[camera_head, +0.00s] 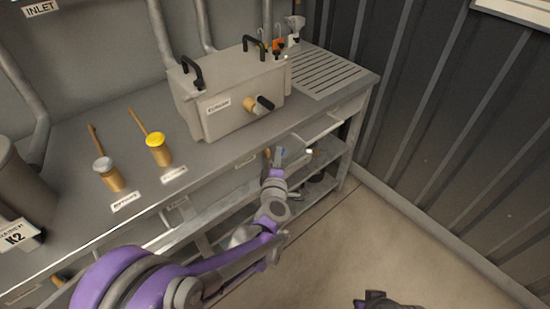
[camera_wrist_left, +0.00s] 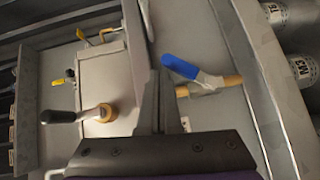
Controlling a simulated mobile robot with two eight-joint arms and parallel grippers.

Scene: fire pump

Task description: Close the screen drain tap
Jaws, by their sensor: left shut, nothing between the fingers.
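A brass tap with a black lever handle (camera_head: 264,103) sticks out of the front of a grey box (camera_head: 226,112) on the bench. It also shows at the left of the left wrist view (camera_wrist_left: 75,115). A second brass tap with a blue lever handle (camera_wrist_left: 190,70) sits right of my fingers in that view. I cannot read which tap is the screen drain. A dark part (camera_head: 376,300) at the bottom edge looks like my right gripper, mostly cut off.
Shelves lie below. The floor (camera_head: 400,240) at right is clear up to the dark wall.

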